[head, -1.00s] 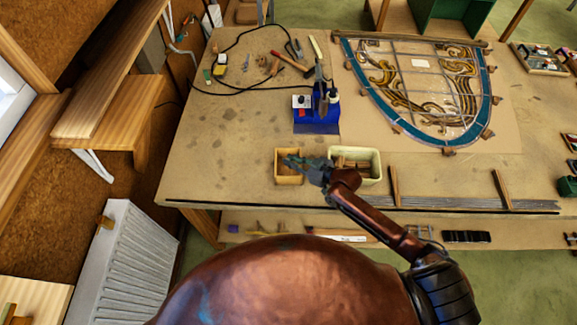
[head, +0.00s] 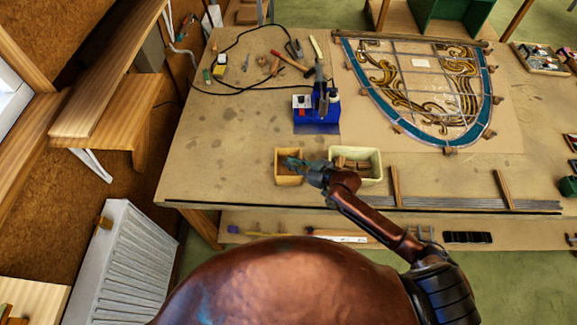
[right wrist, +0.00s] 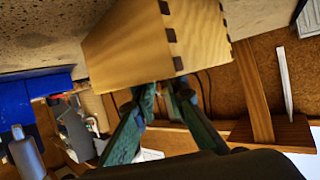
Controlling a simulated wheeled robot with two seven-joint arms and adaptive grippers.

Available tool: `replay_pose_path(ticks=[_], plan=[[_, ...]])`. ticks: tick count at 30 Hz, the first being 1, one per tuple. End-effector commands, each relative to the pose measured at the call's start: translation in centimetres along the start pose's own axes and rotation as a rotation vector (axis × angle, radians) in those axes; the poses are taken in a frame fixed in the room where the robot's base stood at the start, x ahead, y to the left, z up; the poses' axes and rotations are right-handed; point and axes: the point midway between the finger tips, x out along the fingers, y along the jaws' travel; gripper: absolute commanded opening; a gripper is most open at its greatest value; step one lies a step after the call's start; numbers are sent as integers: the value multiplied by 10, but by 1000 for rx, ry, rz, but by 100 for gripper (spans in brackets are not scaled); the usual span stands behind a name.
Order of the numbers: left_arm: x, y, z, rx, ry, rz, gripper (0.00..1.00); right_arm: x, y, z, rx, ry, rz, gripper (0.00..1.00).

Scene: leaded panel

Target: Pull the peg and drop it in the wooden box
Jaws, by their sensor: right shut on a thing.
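The small wooden box (head: 288,180) stands on the bench near its front edge. My right gripper (head: 292,163) reaches over it from the right, with its fingertips at the box's opening. In the right wrist view the wooden box (right wrist: 150,45) fills the upper middle, and its wall hides the tips of my right gripper's green fingers (right wrist: 164,92). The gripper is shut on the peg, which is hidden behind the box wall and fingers. My left gripper is not in view.
A cream tray (head: 376,172) with wooden pieces stands right of the box. The leaded panel (head: 420,90) lies at the back right with several wooden blocks around its rim. A blue soldering stand (head: 316,112) is behind the box. The bench left of the box is clear.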

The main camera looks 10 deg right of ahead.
Motion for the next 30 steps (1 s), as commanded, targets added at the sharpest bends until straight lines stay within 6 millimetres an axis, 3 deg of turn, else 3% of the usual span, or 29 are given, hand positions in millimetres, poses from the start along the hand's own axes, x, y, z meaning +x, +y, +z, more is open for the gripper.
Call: replay_pose_path(ticks=[12,13,21,30], plan=[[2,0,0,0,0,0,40,1,0,3,0,0,0,0],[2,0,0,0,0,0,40,1,0,3,0,0,0,14],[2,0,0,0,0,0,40,1,0,3,0,0,0,32],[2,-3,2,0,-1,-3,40,0,0,3,0,-1,0,32]])
